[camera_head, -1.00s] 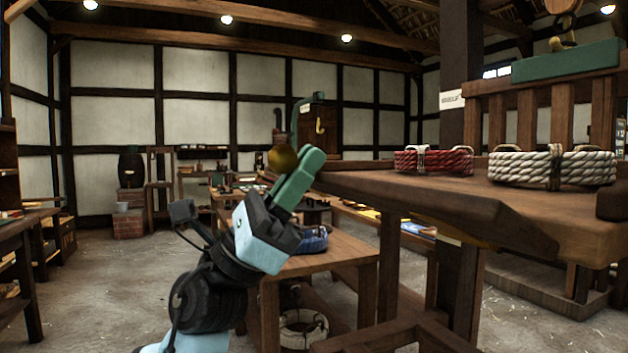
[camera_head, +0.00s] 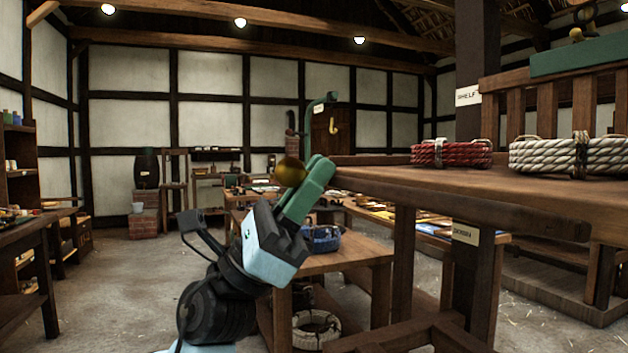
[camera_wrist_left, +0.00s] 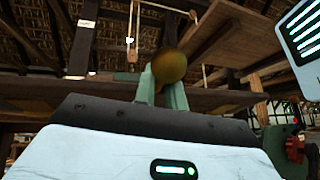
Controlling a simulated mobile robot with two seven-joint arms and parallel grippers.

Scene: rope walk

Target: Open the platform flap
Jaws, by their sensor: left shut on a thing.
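My left gripper (camera_head: 306,187) reaches up at the near left end of the raised wooden platform (camera_head: 440,181). Its green fingers are shut on a round brass knob (camera_head: 291,172), which shows at their tips. In the left wrist view, the knob (camera_wrist_left: 170,66) sits between the two upright fingers, with a dark wooden board (camera_wrist_left: 60,103) behind. What the knob is fixed to is hidden, and I cannot tell the flap apart from the platform's boards. My right gripper is not in view.
A red rope coil (camera_head: 450,153) and a white rope coil (camera_head: 566,155) lie on the platform. A low table (camera_head: 340,260) with a blue coil (camera_head: 322,238) stands beside my left arm. A white coil (camera_head: 315,329) is below it.

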